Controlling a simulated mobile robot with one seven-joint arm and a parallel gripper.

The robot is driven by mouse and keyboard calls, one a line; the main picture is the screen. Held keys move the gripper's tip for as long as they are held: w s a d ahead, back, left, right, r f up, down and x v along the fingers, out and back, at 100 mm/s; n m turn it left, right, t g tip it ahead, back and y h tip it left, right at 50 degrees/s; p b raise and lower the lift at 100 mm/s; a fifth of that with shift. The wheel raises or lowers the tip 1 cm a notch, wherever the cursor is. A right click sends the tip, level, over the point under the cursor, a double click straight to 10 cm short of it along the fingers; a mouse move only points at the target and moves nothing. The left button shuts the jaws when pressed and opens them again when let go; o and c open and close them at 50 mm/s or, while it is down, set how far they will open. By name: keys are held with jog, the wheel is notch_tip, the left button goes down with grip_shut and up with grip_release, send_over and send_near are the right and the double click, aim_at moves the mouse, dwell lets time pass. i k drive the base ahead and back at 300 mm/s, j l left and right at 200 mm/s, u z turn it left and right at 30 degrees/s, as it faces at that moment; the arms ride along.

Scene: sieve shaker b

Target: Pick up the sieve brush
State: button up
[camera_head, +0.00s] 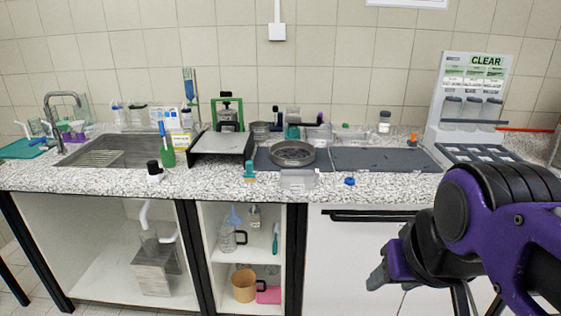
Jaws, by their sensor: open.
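A small teal brush-like item (249,173) with a pale lower end is at the front edge of the counter (210,183), left of the round metal sieve (293,153). I take it for the sieve brush, but it is too small to be sure. My gripper (378,275) is at the lower right, in front of the white cabinet front and below the counter top. It is open, with nothing seen in it, and well apart from the brush. My purple and black arm hides part of the cabinets on the right.
A clear box (298,179) stands right of the brush-like item, with a blue cap (350,182) beyond it. A black-legged platform (222,144), a green holder (167,157) and the sink (110,150) are to the left. A dispenser rack (468,97) stands right.

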aim_at(249, 175)
jog(key=i+j+z, duration=0.5)
jog(key=j, duration=0.15)
jog(key=i+j+z, duration=0.25)
jog(key=j, duration=0.15)
jog(key=j+z, duration=0.25)
jog(key=j, duration=0.15)
jog(key=k+j, duration=0.2)
jog(key=k, duration=0.15)
jog(key=i+l, duration=0.15)
jog(key=i, duration=0.2)
jog(key=j, duration=0.1)
jog(key=i+z, duration=0.05)
